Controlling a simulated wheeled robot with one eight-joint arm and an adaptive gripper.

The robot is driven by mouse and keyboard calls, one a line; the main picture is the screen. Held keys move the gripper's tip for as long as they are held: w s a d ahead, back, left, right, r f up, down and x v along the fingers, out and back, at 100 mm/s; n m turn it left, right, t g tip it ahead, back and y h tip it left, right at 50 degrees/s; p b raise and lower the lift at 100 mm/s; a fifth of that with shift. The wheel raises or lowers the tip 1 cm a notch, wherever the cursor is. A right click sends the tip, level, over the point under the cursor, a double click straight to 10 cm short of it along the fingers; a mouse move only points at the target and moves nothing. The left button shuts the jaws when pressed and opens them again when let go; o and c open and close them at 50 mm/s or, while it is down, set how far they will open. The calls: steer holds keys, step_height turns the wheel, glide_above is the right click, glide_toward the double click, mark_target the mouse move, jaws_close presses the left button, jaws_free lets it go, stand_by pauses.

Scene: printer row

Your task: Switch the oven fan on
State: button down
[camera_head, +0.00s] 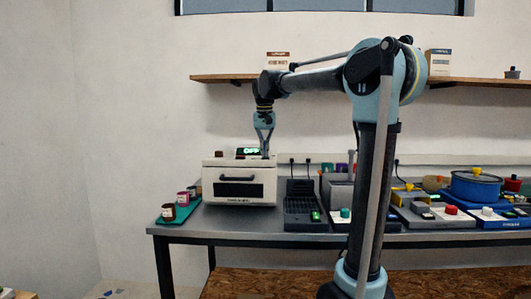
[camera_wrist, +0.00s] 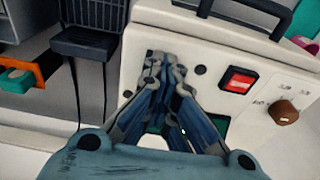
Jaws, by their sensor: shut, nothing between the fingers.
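The white oven (camera_head: 238,190) stands at the left of the bench, with a dark handle on its front door and a small display (camera_head: 249,151) above its top that appears to read OFF in green. In the wrist view the oven's pale top panel (camera_wrist: 205,55) carries a red rocker switch (camera_wrist: 238,80) and a brown knob (camera_wrist: 284,110) with printed labels too small to read. My gripper (camera_head: 266,156) points down at the oven's top. Its fingers (camera_wrist: 165,68) are together and empty, to the left of the red switch. They hide part of the panel.
A dark slotted device (camera_head: 304,205) stands just right of the oven. A green tray (camera_head: 176,217) with small jars is at its left. More devices and a blue pot (camera_head: 474,187) fill the bench's right. A wooden shelf (camera_head: 222,78) runs above.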

steer(key=shift+f, duration=0.2)
steer(key=shift+w+r, duration=0.15)
steer(key=shift+w, duration=0.35)
steer(key=shift+r, duration=0.1)
steer(key=shift+w+r, duration=0.2)
steer(key=shift+w, duration=0.3)
step_height(320, 180, up, 14)
steer(key=s, duration=0.2)
steer(key=shift+s+f, duration=0.25)
steer(key=shift+s, duration=0.1)
